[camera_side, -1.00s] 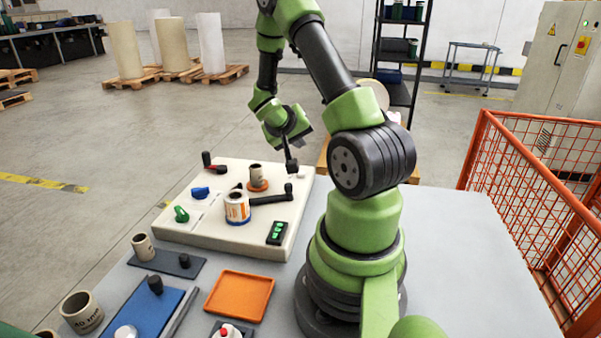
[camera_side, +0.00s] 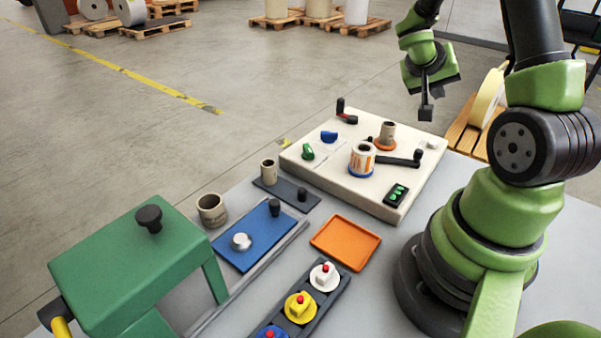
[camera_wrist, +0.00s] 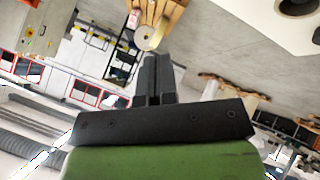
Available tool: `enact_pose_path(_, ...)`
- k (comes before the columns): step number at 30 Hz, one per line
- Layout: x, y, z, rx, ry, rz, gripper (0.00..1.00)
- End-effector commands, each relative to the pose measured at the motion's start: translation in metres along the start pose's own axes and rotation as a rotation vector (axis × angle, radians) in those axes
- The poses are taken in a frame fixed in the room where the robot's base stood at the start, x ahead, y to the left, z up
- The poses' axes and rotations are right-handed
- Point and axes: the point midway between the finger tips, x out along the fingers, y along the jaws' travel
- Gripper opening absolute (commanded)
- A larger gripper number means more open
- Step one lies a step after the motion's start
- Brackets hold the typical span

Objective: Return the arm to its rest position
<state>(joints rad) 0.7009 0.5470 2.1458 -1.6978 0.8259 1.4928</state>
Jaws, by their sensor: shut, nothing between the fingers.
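My gripper (camera_side: 426,112) hangs from the raised arm above the back right part of the cream machine board (camera_side: 345,190). Its fingers are shut and empty, and clear of the board. In the wrist view my gripper (camera_wrist: 159,58) shows its two dark fingers side by side, touching, with the floor and a pallet beyond. The board carries a label roll with orange print (camera_side: 362,158), a bare core on an orange disc (camera_side: 387,135), a black crank arm (camera_side: 400,160), a green knob (camera_side: 308,152), a blue knob (camera_side: 329,137) and a red-and-black lever (camera_side: 345,113).
A green press (camera_side: 135,260) stands at the front left. A blue plate (camera_side: 252,238), an orange tray (camera_side: 346,243), a rack of coloured knobs (camera_side: 305,303) and loose cores (camera_side: 211,209) occupy the table. Behind my arm, a large roll (camera_side: 487,97) stands on a pallet. Space above the table is open.

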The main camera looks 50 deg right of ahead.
Motion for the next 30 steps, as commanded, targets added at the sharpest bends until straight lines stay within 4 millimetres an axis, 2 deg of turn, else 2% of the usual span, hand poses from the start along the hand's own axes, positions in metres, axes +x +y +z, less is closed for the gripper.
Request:
enact_pose_path(1,-0.027,0.000,-0.003,0.001,0.011,-0.031,0.00)
enact_pose_path(3,-0.062,0.000,0.002,-0.008,0.002,-0.087,0.00)
enact_pose_path(8,-0.135,-0.002,0.029,-0.058,-0.030,-0.287,0.00)
enact_pose_path(12,-0.194,-0.005,0.064,-0.140,-0.045,-0.538,0.00)
enact_pose_path(18,-0.263,-0.002,0.118,-0.299,-0.023,-0.942,0.00)
enact_pose_path(21,-0.286,0.003,0.138,-0.365,-0.001,-1.098,0.00)
enact_pose_path(24,-0.300,0.007,0.150,-0.406,0.017,-1.198,0.00)
enact_pose_path(30,-0.306,0.009,0.155,-0.427,0.024,-1.247,0.00)
